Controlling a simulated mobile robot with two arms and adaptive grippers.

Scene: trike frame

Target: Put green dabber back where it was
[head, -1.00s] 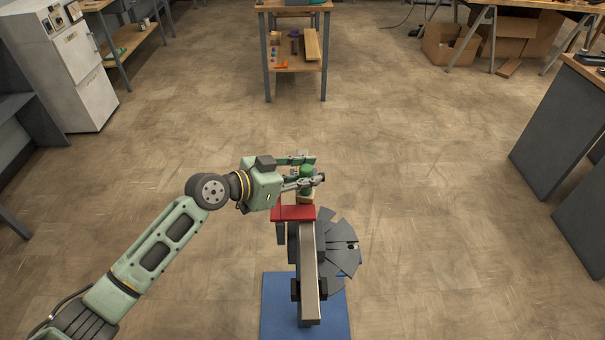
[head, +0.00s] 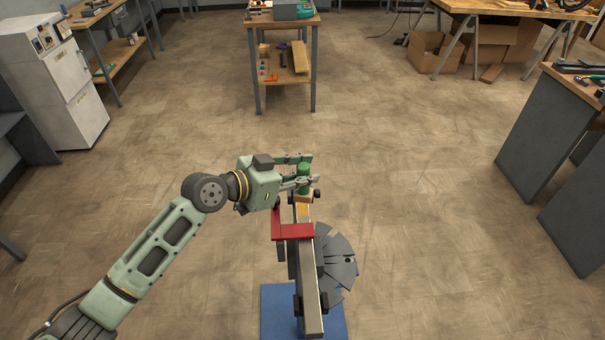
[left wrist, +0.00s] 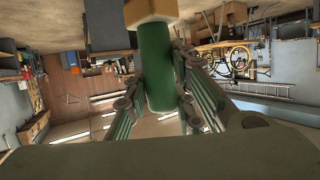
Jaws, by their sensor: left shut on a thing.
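The green dabber (head: 304,171) is a green cylinder with a tan block-like end (head: 305,197). My left gripper (head: 304,178) is shut on its green body and holds it upright in the head view, tan end down. The left wrist view also shows the green dabber (left wrist: 155,65) between the fingers, with the tan end at the top of the picture. The dabber is over the far end of a long metal bar on the trike frame stand (head: 309,275). I cannot tell whether its tan end touches anything below. My right gripper is not in view.
A red bracket (head: 292,231) is on the stand just nearer than the dabber. Dark fan-like plates (head: 338,262) stick out to the right, above a blue mat (head: 275,312). A small cart (head: 284,95) stands further back.

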